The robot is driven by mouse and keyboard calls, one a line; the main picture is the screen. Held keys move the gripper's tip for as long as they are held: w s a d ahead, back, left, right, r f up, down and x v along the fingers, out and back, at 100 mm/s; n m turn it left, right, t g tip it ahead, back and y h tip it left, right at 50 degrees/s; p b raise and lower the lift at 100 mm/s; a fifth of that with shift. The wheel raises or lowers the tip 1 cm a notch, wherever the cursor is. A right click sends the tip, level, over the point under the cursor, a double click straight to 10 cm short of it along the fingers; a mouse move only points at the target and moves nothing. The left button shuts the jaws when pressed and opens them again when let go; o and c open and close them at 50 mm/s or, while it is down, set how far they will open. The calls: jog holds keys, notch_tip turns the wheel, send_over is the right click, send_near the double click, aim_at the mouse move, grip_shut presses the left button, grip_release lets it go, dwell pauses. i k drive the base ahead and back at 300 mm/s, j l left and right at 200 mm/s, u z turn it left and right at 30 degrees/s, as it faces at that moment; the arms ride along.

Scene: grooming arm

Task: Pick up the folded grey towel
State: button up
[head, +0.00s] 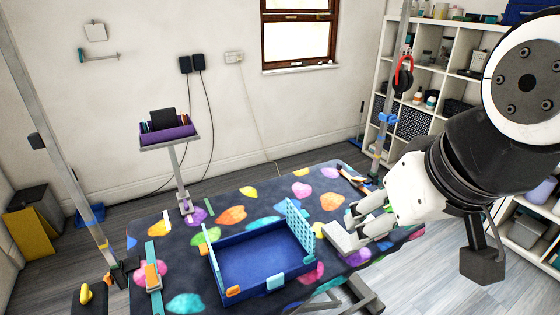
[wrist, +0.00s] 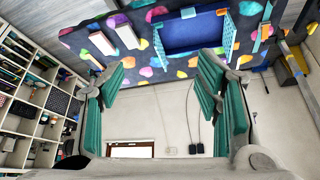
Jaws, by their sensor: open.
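Two pale, flat folded pieces lie side by side on the patterned table. In the head view one light grey piece (head: 341,238) is just right of the blue tray, and the other (head: 378,224) is partly covered by my gripper. In the wrist view they show as two pale blocks, one nearer the tray (wrist: 128,36) and one nearer the shelf (wrist: 102,40). I cannot tell for sure which is the grey towel. My gripper (head: 355,208) is open and empty and appears above these pieces; its green-padded fingers stand wide apart in the wrist view (wrist: 163,78).
A blue tray (head: 262,287) with a pale blue lattice side (head: 299,226) stands left of the pale pieces. Upright posts stand at the table's ends. A purple holder (head: 168,135) on a stand is behind the table. A shelf unit (head: 378,75) stands back right.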

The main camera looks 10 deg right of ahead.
aim_at(336, 234)
jog(key=z, duration=0.4)
jog(key=k+j+z, duration=0.1)
jog(key=z, duration=1.05)
jog(key=k+z, duration=0.1)
jog(key=k, duration=0.45)
